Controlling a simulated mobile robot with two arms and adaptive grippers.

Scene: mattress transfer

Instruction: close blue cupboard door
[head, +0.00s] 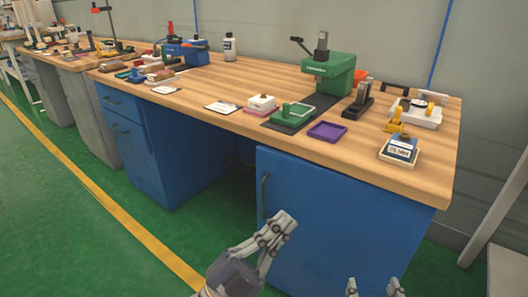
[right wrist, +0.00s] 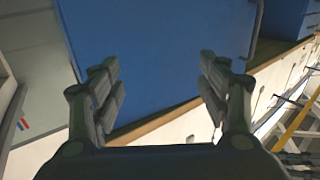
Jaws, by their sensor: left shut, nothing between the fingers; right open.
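The blue cupboard door (head: 345,215) is under the right end of the workbench. Its dark handle (head: 265,196) is near the door's left edge. The door looks flush or nearly flush with the front; I cannot tell whether a small gap remains. My left gripper (head: 285,224) is shut and empty, in front of the door's lower left part; touching or apart is unclear. My right gripper (head: 373,288) is open, low in front of the door, mostly cut off. In the right wrist view, the door (right wrist: 155,50) fills the space beyond the open fingers (right wrist: 160,85).
The wooden bench top (head: 225,85) overhangs the door and carries a green press (head: 330,75), a purple tray (head: 327,131) and other items. A blue drawer unit (head: 140,140) stands left of an open knee space. Green floor is clear at left.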

